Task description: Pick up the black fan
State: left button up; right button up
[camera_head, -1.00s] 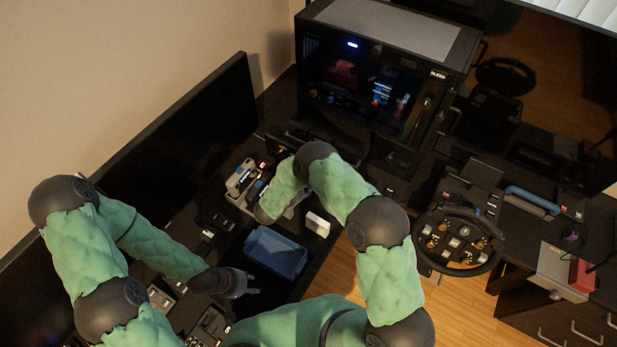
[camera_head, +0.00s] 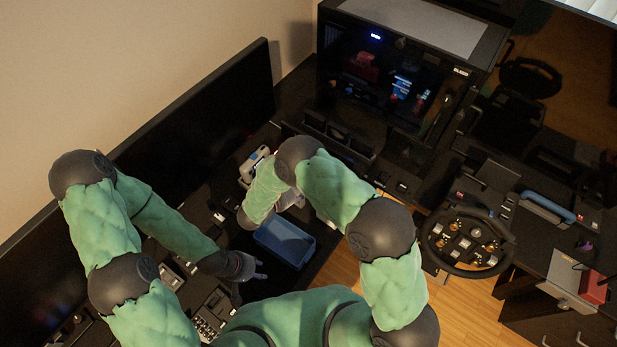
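I cannot pick out the black fan for certain. A long black unit with dark round shapes (camera_head: 338,139) lies on the dark desk in front of the computer case, and I cannot tell if it is the fan. My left gripper (camera_head: 254,280) is over the desk at the lower middle, left of the blue tray. Its dark fingers look spread, with nothing seen between them. My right arm reaches over the desk and bends back down to the left.
A blue tray (camera_head: 285,245) sits near the desk edge, partly behind my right arm. A black computer case (camera_head: 385,85) stands at the back. A large monitor (camera_head: 195,135) borders the left side. A racing wheel (camera_head: 466,242) stands on the right. Wooden floor shows between.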

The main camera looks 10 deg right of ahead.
aim_at(338, 133)
jog(key=k, duration=1)
